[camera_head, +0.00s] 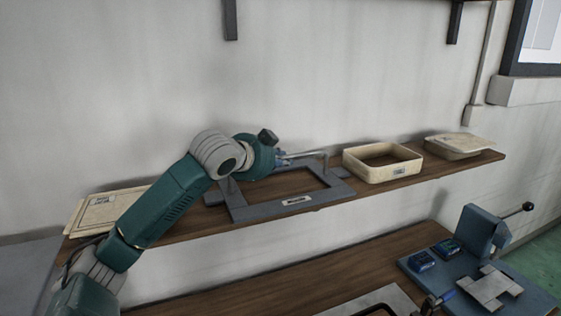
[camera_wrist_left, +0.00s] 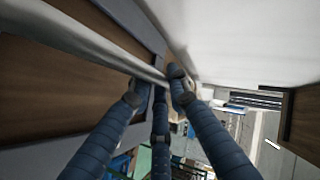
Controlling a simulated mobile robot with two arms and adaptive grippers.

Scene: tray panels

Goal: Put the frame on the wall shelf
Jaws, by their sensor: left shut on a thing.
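The grey frame (camera_head: 250,210) is a flat rectangular panel with an open middle, a small label on its front edge and a raised pale bar (camera_head: 310,154) on posts. It lies flat on or just over the wooden wall shelf (camera_head: 395,184); contact underneath cannot be seen clearly. My left gripper (camera_head: 284,158) is shut on the raised bar. In the left wrist view, my blue fingers (camera_wrist_left: 160,95) close around this bar (camera_wrist_left: 95,42), with brown wood showing through the frame's opening. My right gripper is not in view.
A cream open tray (camera_head: 382,175) stands right of the frame, and a lidded tray (camera_head: 458,148) is farther right. Flat cream panels (camera_head: 103,210) lie at the shelf's left end. Below is a workbench (camera_head: 250,297) with a blue fixture (camera_head: 480,235).

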